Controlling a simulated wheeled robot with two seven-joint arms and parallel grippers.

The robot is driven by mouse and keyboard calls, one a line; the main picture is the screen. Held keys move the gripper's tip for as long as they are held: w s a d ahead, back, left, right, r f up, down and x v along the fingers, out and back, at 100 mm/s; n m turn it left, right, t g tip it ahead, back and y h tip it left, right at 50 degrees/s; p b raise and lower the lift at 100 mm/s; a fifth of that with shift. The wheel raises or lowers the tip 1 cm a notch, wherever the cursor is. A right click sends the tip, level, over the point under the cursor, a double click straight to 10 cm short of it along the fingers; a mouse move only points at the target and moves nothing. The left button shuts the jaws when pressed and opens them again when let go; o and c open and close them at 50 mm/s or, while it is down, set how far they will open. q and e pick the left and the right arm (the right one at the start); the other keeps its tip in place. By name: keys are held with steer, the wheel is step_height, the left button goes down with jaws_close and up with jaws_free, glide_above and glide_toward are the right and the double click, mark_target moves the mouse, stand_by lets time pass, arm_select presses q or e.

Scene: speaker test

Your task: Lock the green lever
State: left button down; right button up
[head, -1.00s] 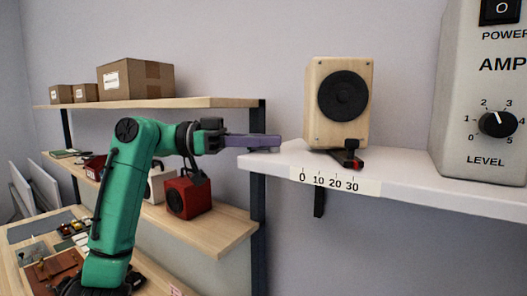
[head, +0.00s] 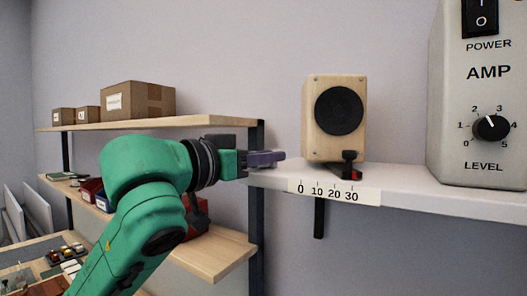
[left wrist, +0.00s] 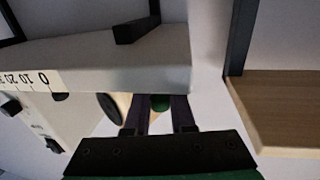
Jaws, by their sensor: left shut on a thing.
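A green piece (left wrist: 160,103), seemingly the end of the green lever, shows between my left fingers in the left wrist view; the rest is hidden. In the head view I cannot see it. My left gripper (head: 268,158), with purple fingers, is shut at the left end of the white shelf (head: 400,183); it also shows in the left wrist view (left wrist: 159,100). The wooden speaker (head: 313,140) with a black cone stands upright on the shelf, right of the gripper. A black lever with a red part (head: 350,166) is at its base.
A grey amp box (head: 443,130) stands on the shelf at right. A scale strip (head: 365,196) runs along the shelf's front edge. Wooden shelves at left hold cardboard boxes (head: 125,102) and, lower, a red item partly behind my arm. The wall behind is bare.

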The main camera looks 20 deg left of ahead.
arm_select(q)
steer(key=shift+d+n+t+y+p, duration=0.15)
steer(key=shift+n+y+p, duration=0.15)
steer(key=shift+n+y, duration=0.35)
steer(key=shift+n+t+y+p, duration=0.15)
steer(key=shift+n+y+p, duration=0.2)
steer(key=shift+y, duration=0.5)
steer(key=c, duration=0.8)
jaws_free()
steer(key=shift+o, duration=0.2)
steer(key=shift+w, duration=0.3)
steer(key=s+a+b, duration=0.1)
steer(key=s+b, duration=0.3)
steer(key=s, duration=1)
steer(key=shift+s+a+b, duration=0.3)
steer(key=shift+a+b, duration=0.05)
steer(key=shift+b, duration=0.05)
steer(key=shift+w, duration=0.1)
